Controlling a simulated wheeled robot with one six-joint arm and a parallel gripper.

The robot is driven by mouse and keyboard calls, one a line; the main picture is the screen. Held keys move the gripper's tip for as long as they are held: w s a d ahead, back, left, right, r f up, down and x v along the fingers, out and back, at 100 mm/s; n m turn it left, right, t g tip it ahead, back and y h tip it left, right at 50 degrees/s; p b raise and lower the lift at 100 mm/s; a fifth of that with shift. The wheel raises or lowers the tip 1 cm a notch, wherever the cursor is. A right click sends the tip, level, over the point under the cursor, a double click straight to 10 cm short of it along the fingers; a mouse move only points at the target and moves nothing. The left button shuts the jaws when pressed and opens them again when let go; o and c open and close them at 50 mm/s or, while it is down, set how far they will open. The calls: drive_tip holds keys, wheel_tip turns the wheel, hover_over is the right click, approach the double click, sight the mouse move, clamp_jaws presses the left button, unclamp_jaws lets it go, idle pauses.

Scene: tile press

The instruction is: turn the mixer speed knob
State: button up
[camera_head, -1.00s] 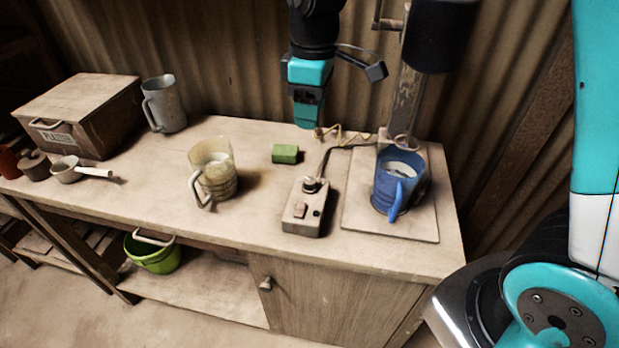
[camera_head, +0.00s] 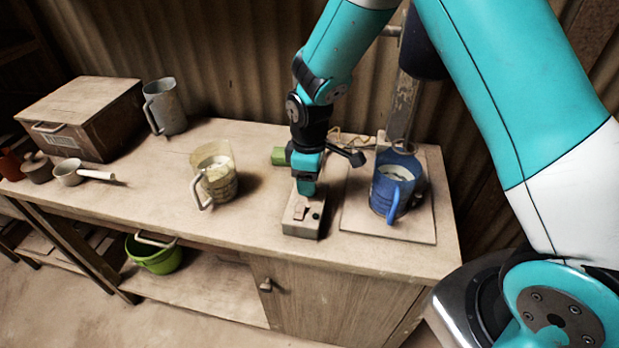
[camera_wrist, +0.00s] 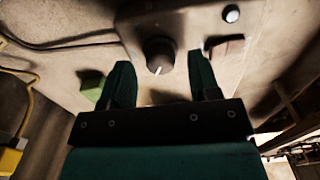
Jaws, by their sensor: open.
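The control box (camera_head: 302,222) stands on the bench, left of the mixer's board. My gripper (camera_head: 306,188) points down over the knob's end of the box. In the wrist view its two fingers (camera_wrist: 162,82) are open, with the knob beyond and between their tips; I cannot tell any contact.
The blue jug (camera_head: 395,185) stands close right on the mixer board (camera_head: 408,228). A green block (camera_head: 279,156) lies just behind my gripper on the left. A cloudy beaker (camera_head: 215,177) stands further left. Cables run behind the box. The bench front is clear.

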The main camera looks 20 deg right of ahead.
drive_tip(key=shift+f, duration=0.6)
drive_tip(key=c, duration=0.9)
drive_tip(key=m, duration=0.5)
drive_tip(key=shift+m, duration=0.4)
drive_tip(key=m, duration=0.6)
drive_tip(key=shift+r, duration=0.1)
drive_tip(key=shift+w, duration=0.1)
